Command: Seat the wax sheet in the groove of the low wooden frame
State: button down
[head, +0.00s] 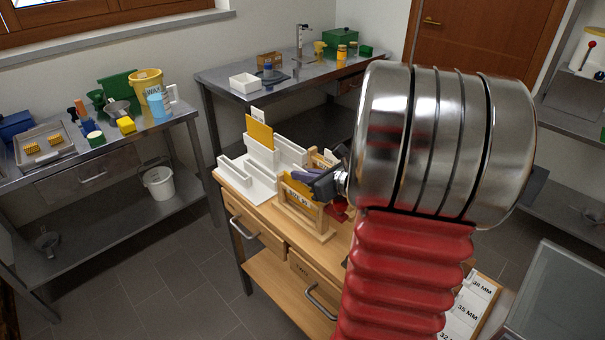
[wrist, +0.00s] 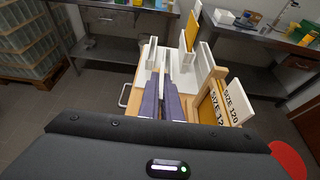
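A flat yellow wax sheet (head: 259,134) stands upright in a white slotted rack (head: 262,185) on the wooden bench. It also shows at the top of the wrist view (wrist: 192,32). A wooden frame (head: 318,227) with a size label stands to the right of the rack, with a yellow panel in it; I cannot tell whether that is a second wax sheet. The frame also shows in the wrist view (wrist: 240,92). My gripper (wrist: 162,90) points toward the rack, left of the frame in the wrist view. Its bluish fingers lie close together, and no sheet shows clearly between them.
My arm hides much of the bench's right side. A red round thing (wrist: 288,158) lies at the right of the wrist view. A card with millimetre sizes (head: 470,310) lies at the bench's front right. Steel tables with tools and tubs (head: 146,82) stand behind and left.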

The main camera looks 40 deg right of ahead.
jog(key=shift+f, duration=0.25)
jog(key=c, duration=1.9)
grip_release()
jog(key=shift+f, duration=0.1)
jog(key=v, duration=1.3)
jog(key=shift+s, duration=0.35)
